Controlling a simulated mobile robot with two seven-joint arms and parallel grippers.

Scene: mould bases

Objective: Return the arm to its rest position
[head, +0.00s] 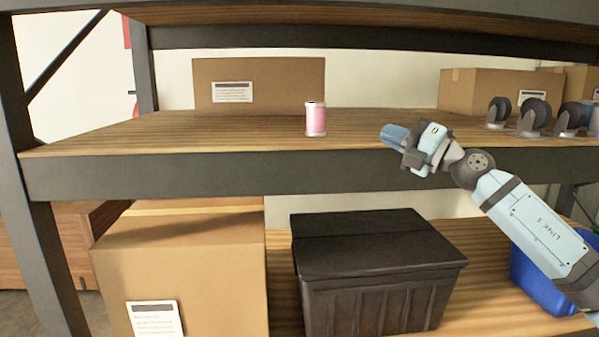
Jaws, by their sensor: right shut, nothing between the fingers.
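My right arm comes in from the right, in front of the shelf. Its gripper (392,135) is shut and empty, pointing left near the front edge of the upper shelf board (225,135). A pink spool-like cylinder (316,121) stands upright on that board, to the left of the gripper and apart from it. My left gripper is not in view.
Several caster wheels (535,114) stand at the right of the upper board. Cardboard boxes (275,88) stand behind. Below are a large cardboard box (185,265), a black lidded crate (375,290) and a blue bin (535,278). The upper board's left part is clear.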

